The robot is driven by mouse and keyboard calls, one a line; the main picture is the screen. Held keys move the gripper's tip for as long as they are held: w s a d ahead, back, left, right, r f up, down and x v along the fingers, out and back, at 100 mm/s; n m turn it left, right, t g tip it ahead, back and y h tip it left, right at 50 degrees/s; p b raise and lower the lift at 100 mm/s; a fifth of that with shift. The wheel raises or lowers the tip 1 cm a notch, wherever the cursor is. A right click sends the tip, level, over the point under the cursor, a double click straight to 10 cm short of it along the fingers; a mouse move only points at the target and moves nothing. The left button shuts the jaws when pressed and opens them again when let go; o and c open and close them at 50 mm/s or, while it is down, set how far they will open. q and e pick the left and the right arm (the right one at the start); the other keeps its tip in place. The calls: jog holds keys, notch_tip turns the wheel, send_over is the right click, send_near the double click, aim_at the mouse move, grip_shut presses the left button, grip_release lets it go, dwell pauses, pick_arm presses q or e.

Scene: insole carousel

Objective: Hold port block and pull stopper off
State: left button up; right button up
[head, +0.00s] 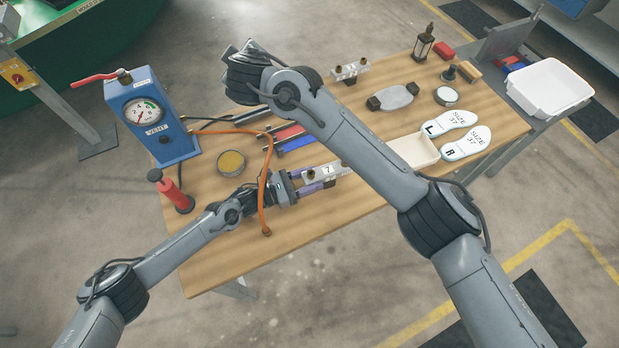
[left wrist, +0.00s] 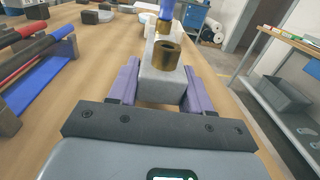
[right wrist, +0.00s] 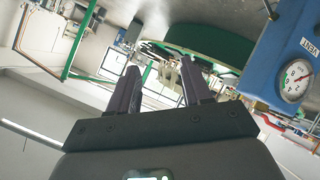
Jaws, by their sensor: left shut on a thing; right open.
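The port block (head: 337,170) is a pale bar, held over the front of the wooden table in the head view. My left gripper (head: 318,176) is shut on it, with a purple finger along each side. In the left wrist view the block (left wrist: 160,75) has a brass port (left wrist: 167,54) on its near part. Farther along is a second brass fitting with a blue stopper (left wrist: 166,10) upright on it, its top cut off by the frame edge. My right gripper (right wrist: 160,74) is open and empty, away from the block at the upper left.
A blue vent gauge box (head: 150,118) stands at the left, beside a red pump (head: 172,190). An orange hose (head: 264,180) crosses the table close to my left gripper. A second port block (head: 350,72) lies at the back. A cream tray (head: 414,150) and insoles (head: 466,142) lie to the right.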

jog(key=s+a+f+n+g+y, duration=0.1)
jog(key=s+a+f+n+y, duration=0.3)
jog(key=n, duration=0.6)
notch_tip(320, 180, down, 7)
jog(key=s+d+n+g+h, duration=0.25)
jog(key=n+g, duration=0.25)
jog(key=n, duration=0.6)
jog(key=d+f+n+g+h, duration=0.1)
jog(key=d+n+g, duration=0.1)
jog(key=d, duration=0.6)
jog(key=s+d+f+n+g+h, duration=0.1)
jog(key=d+n+h, duration=0.1)
jog(key=d, duration=0.7)
jog(key=s+d+f+n+g+h, duration=0.1)
jog(key=d+n, duration=0.3)
jog(key=d, duration=0.5)
jog(key=shift+s+g+h, duration=0.1)
jog(key=shift+g+h, duration=0.45)
jog(key=shift+g, duration=0.25)
jog(key=shift+a, duration=0.1)
jog(key=shift+f, duration=4.5)
